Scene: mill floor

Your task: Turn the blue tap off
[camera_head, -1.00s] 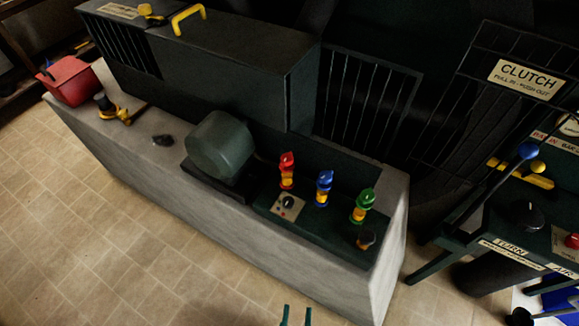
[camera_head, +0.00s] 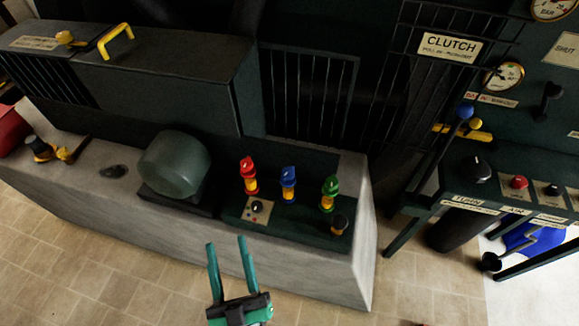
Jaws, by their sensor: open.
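The blue tap (camera_head: 288,182) stands upright on a dark green panel (camera_head: 290,226) at the right end of a grey stone bench. It has a blue head on a yellow and blue body. A red tap (camera_head: 248,174) stands to its left and a green tap (camera_head: 329,194) to its right. My gripper (camera_head: 227,243) is at the bottom of the view, in front of the bench and to the lower left of the blue tap. Its two teal fingers are apart, with nothing between them, and it touches no tap.
A small dial (camera_head: 257,207) is in front of the red tap, and a dark knob (camera_head: 340,225) is near the green one. A big rounded grey-green housing (camera_head: 174,163) stands left of the panel. A console with levers (camera_head: 478,170) is at right. Tiled floor lies in front.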

